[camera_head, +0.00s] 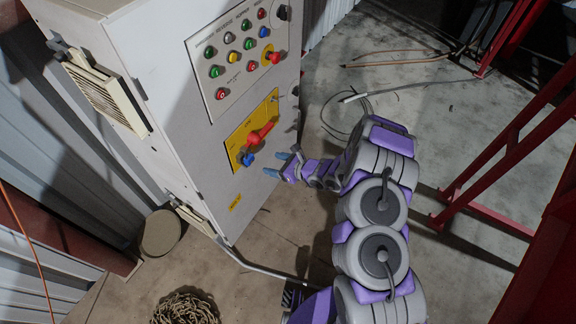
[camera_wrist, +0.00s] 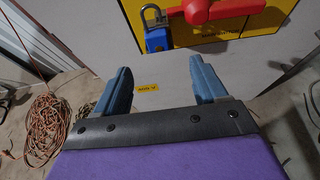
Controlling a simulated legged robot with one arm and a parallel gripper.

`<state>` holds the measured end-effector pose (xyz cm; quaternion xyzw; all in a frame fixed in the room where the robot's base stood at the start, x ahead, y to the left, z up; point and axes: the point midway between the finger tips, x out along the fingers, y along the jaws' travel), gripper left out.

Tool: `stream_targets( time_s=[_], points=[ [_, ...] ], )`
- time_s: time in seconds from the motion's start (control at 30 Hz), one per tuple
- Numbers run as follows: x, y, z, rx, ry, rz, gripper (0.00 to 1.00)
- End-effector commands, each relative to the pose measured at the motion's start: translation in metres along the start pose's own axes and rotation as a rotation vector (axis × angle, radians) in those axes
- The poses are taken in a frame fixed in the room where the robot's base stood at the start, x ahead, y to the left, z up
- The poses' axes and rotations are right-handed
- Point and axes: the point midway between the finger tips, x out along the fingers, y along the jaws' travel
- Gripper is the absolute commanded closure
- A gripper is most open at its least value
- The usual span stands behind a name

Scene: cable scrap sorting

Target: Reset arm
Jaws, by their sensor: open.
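My gripper (camera_head: 276,165) is open and empty, in front of the grey control cabinet (camera_head: 160,70). In the wrist view its two blue fingers (camera_wrist: 161,88) are wide apart, with bare cabinet face and a small yellow label (camera_wrist: 147,87) showing between them. A red rotary handle (camera_head: 262,134) sits on a yellow plate (camera_head: 241,160) on the cabinet. A blue padlock (camera_head: 248,159) hangs at the handle's lower left. In the wrist view the padlock (camera_wrist: 158,38) and the handle (camera_wrist: 215,12) lie beyond the fingertips, apart from them.
A button panel (camera_head: 238,55) is above the yellow plate. A coiled rope (camera_head: 186,308) and a round lid-like disc (camera_head: 161,233) lie at lower left. Red metal frames (camera_head: 487,208) stand at right. Loose cables (camera_head: 350,99) lie on the concrete floor behind my arm.

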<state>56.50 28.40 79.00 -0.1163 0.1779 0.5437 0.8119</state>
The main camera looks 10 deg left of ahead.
Motion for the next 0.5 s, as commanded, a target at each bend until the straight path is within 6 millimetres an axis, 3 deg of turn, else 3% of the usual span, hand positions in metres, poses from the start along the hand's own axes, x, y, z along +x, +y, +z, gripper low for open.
stream_targets(
  time_s=[0.03, 0.2, 0.5],
  points=[
    [-0.013, -0.002, 0.002, 0.003, -0.001, -0.006, 0.29],
    [-0.035, 0.003, 0.0, 0.002, 0.012, -0.003, 0.29],
    [-0.057, 0.004, -0.004, 0.001, 0.02, 0.0, 0.29]
  ],
)
